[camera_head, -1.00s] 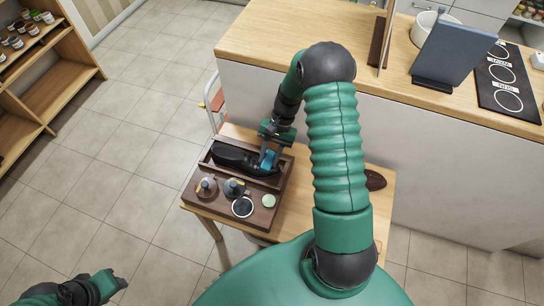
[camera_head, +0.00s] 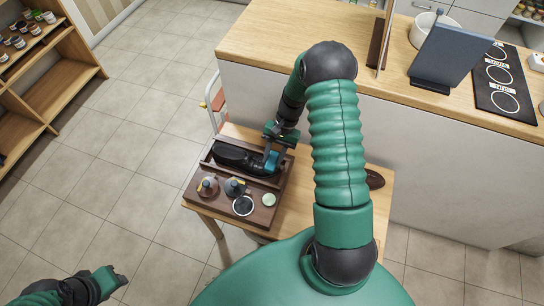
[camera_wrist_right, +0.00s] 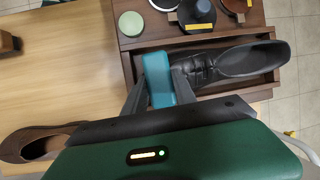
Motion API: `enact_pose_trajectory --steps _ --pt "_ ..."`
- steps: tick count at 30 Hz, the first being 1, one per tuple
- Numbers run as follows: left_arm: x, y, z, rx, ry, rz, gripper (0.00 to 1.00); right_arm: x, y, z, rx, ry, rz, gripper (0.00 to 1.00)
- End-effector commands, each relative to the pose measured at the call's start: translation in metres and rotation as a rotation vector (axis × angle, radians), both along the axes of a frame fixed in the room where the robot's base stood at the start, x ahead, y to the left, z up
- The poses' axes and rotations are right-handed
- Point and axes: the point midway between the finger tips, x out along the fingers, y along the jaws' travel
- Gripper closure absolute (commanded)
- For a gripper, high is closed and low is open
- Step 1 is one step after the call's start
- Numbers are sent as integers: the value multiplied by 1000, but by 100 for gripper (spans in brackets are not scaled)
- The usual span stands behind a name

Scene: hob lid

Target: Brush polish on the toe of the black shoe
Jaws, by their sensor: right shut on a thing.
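The black shoe (camera_head: 232,155) lies in a long wooden compartment, its opening to the left and its toe to the right. In the right wrist view the black shoe (camera_wrist_right: 240,62) shows its laces and opening. My right gripper (camera_head: 273,148) is shut on a teal block-shaped brush (camera_head: 271,161). In the right wrist view the brush (camera_wrist_right: 158,82) sits between the fingers at the toe end and hides the toe tip. I cannot tell whether its underside touches the leather. My left gripper (camera_head: 108,281) is at the lower left, far from the shoe; its jaw state is unclear.
The wooden tray (camera_head: 190,194) also holds two dark-lidded pots (camera_head: 208,186), a round black-and-white tin (camera_head: 243,206) and a pale green tin (camera_head: 269,200). A brown shoe (camera_head: 375,179) is on the table at right. The counter (camera_head: 290,60) stands behind. Left floor is clear.

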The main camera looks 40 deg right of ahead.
Motion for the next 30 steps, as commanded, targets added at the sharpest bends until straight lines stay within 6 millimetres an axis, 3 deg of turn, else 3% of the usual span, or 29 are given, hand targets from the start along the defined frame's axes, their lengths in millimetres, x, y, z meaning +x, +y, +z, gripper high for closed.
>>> enact_pose_trajectory --steps 5,14,22,30 --pt "0 0 4 0 0 0 64 10 7 1 1 0 0 100" --pt "0 0 10 0 0 0 64 -5 -2 1 1 0 -1 100" --pt "0 0 13 0 0 0 64 10 6 2 0 0 1 100" --pt "0 0 14 0 0 0 64 11 7 3 1 -1 0 100"
